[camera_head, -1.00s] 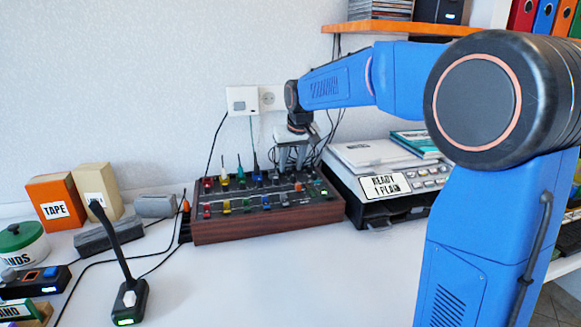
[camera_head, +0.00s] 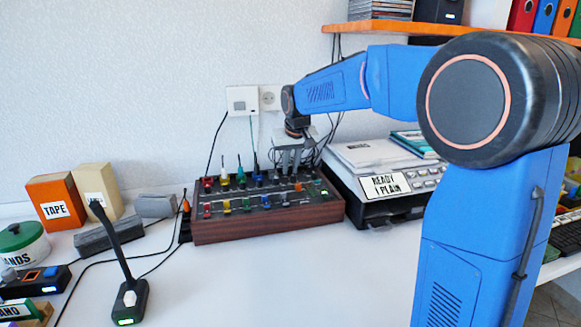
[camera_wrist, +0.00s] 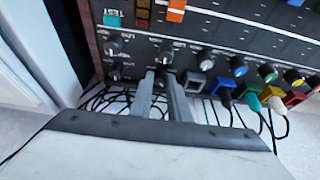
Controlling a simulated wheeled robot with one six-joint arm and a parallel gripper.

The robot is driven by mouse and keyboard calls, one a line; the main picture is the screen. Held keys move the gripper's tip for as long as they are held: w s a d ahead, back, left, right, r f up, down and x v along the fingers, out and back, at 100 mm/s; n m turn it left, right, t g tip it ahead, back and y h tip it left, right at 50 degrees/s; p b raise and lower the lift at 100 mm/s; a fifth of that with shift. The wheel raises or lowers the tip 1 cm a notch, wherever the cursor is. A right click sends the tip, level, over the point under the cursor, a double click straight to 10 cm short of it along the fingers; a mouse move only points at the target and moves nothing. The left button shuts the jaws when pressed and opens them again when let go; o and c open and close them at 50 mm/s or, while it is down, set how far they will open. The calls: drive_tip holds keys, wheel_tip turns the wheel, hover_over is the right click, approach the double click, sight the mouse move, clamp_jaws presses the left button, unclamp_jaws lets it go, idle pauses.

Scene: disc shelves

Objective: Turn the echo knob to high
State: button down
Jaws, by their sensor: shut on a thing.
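The mixer (camera_head: 262,226) is a dark panel with a wooden front, standing on the white desk against the wall. It carries rows of coloured sliders and knobs. My gripper (camera_head: 290,173) reaches down to the back right part of its panel. In the wrist view my gripper (camera_wrist: 161,80) has both grey fingers close together at the panel's edge, around a small dark knob (camera_wrist: 163,60). The fingers partly hide this knob, and its label and pointer cannot be read. Other black knobs (camera_wrist: 113,45) with white marks sit beside it to the left.
Coloured plugs with cables (camera_wrist: 250,101) stand beside the fingers. A grey machine (camera_head: 384,188) with a "READY" sign is right of the mixer. A microphone (camera_head: 130,300), orange box (camera_head: 58,200) and green-lidded tin (camera_head: 20,243) stand left.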

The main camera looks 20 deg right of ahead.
drive_tip(key=shift+a+m+h, duration=0.15)
drive_tip(key=shift+m+h, duration=0.55)
drive_tip(key=shift+m, duration=1.3)
drive_tip(key=c, duration=1.7)
unclamp_jaws()
drive_tip(key=shift+o, duration=0.2)
drive_tip(key=shift+n, duration=0.3)
